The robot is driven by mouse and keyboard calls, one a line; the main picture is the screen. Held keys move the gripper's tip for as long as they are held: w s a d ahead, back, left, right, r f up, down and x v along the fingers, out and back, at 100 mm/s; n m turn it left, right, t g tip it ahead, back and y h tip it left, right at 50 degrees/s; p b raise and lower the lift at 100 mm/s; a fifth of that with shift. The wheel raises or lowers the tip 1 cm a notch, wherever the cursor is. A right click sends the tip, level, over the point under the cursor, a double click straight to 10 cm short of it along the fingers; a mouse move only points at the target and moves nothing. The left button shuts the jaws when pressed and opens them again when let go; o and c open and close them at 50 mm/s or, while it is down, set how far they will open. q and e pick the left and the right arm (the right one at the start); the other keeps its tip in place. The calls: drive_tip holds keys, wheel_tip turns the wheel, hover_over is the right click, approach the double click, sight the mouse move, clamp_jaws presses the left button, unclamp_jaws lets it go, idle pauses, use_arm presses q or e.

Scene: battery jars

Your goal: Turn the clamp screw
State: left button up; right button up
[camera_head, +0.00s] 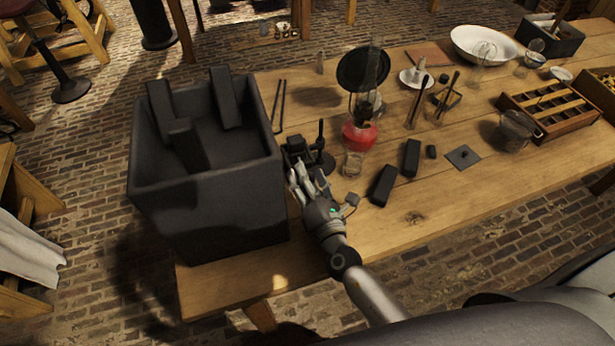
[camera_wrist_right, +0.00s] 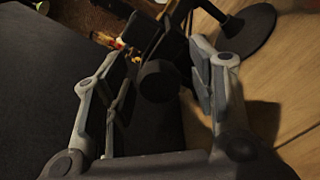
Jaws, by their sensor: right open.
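A dark clamp (camera_head: 296,147) stands at the left end of the wooden table, beside the large dark jar. My right gripper (camera_head: 300,176) is at its near side. In the right wrist view a round dark knob (camera_wrist_right: 158,81), which looks like the clamp screw's head, lies between the two open fingers of my right gripper (camera_wrist_right: 163,70). I cannot tell whether either finger touches it. The fingers partly hide the clamp in the head view. My left gripper is not in view.
The large dark jar (camera_head: 202,205) with several dark blocks stands close on the left. A stand with a round dark base (camera_wrist_right: 247,32) is just beyond the gripper. A red oil lamp (camera_head: 359,136) and dark blocks (camera_head: 383,185) lie right. The table's front (camera_head: 430,217) is clear.

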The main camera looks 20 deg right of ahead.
drive_tip(key=c, duration=1)
drive_tip(key=shift+m+b, duration=0.55)
drive_tip(key=shift+m, duration=0.05)
drive_tip(key=shift+c, duration=0.2)
drive_tip(key=o, duration=1)
drive_tip(key=shift+o, duration=0.2)
drive_tip(key=s, duration=1.2)
drive_tip(key=shift+d, duration=0.2)
drive_tip(key=shift+s, duration=0.1)
